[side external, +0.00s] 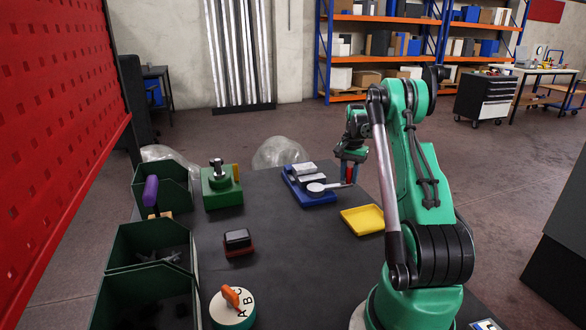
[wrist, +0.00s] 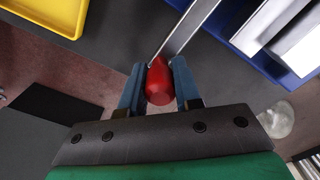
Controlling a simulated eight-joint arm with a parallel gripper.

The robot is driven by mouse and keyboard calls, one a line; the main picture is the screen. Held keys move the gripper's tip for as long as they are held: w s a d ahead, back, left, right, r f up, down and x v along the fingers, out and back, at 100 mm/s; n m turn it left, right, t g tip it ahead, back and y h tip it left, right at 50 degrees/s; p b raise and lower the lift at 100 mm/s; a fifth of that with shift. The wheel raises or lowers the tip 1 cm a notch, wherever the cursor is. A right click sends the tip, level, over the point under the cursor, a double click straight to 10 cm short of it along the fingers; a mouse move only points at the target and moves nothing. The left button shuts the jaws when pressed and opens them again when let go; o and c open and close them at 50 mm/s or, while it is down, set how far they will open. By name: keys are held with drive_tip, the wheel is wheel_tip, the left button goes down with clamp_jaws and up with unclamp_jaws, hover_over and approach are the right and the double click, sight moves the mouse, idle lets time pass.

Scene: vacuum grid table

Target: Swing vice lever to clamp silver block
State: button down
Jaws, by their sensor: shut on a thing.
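The blue vice (side external: 305,186) stands near the far edge of the table in the side view, with the silver block (side external: 303,170) on it. In the wrist view the vice's blue base (wrist: 238,62) and silver parts fill the upper right. Its thin silver lever (wrist: 187,28) runs to a red knob (wrist: 159,82). My gripper (wrist: 159,84) is shut on the red knob, with one blue finger on each side. In the side view my gripper (side external: 348,172) is at the right end of the lever. I cannot tell whether the block touches the jaws.
A yellow tray (side external: 363,219) lies right of the vice, near my arm. A green device (side external: 221,188) stands to the left, with green bins (side external: 150,247) along the left edge. A dark stamp-like block (side external: 238,241) and a lettered dial (side external: 232,308) sit nearer.

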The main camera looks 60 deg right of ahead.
drive_tip(key=s+a+m, duration=0.1)
drive_tip(key=a+m, duration=0.1)
drive_tip(key=m, duration=0.1)
drive_tip(key=shift+s, duration=0.2)
drive_tip(key=a+m, duration=0.2)
drive_tip(key=m, duration=0.1)
drive_tip(key=shift+s+a, duration=0.4)
drive_tip(key=shift+a, duration=0.5)
drive_tip(key=c, duration=0.6)
unclamp_jaws()
wheel_tip(320, 180, up, 6)
drive_tip(key=shift+f, duration=0.2)
